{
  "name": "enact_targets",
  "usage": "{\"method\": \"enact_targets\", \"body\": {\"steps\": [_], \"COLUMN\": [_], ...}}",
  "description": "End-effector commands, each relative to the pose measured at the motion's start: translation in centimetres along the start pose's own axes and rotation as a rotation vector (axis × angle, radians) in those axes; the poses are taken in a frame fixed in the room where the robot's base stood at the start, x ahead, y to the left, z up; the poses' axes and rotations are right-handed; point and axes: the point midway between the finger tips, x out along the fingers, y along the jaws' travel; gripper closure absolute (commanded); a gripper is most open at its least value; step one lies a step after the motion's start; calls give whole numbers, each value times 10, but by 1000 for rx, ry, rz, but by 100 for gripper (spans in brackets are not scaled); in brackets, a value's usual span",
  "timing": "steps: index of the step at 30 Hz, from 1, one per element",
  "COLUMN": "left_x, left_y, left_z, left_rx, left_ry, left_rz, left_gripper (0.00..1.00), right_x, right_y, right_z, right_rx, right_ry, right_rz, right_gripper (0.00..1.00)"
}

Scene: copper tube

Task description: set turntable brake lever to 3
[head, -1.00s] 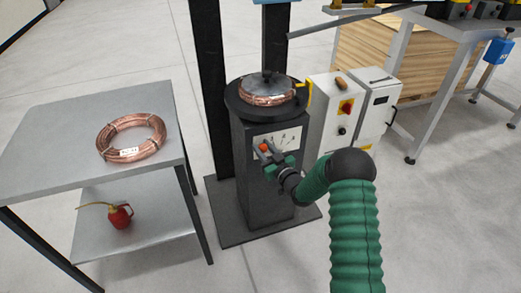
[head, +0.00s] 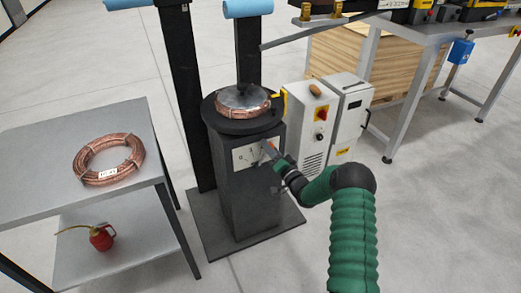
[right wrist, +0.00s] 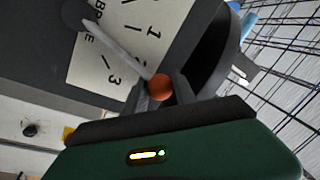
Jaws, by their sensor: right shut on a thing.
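The brake lever is a thin grey bar with an orange knob (right wrist: 160,87), seen in the right wrist view in front of a white scale plate (right wrist: 88,62) marked BRAKE with numbers. The lever slants across the plate, with the 3 lying to the left of its knob end. My right gripper (right wrist: 161,90) is shut on the knob. In the head view my right gripper (head: 268,150) is at the right part of the scale plate (head: 245,155), on the front of the dark turntable pedestal (head: 240,200). My left gripper is not in view.
A copper coil lies on the turntable (head: 238,123). Grey control boxes (head: 308,125) stand close to the right of the pedestal. A metal side table (head: 60,160) at left bears another copper coil (head: 105,158); a red oil can (head: 101,238) is on its lower shelf.

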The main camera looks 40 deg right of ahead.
Motion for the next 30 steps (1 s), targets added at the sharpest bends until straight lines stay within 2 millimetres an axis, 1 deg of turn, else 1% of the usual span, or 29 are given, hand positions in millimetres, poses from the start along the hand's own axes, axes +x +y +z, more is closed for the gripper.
{"method": "enact_targets", "body": {"steps": [1,3,9,15,21,30], "left_x": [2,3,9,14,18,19], "left_y": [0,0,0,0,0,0], "left_z": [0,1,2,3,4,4], "left_rx": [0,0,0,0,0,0], "left_ry": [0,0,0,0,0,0], "left_rz": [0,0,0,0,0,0], "left_gripper": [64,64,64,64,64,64], "right_x": [-2,-3,-7,-10,-12,-13], "right_y": [7,15,35,52,62,68], "right_z": [-4,-7,-15,-19,-21,-22], "right_rx": [41,106,277,414,502,553], "right_ry": [11,24,57,83,100,111], "right_rz": [4,8,14,19,21,26], "right_gripper": [100,100,100,100,100,100]}}
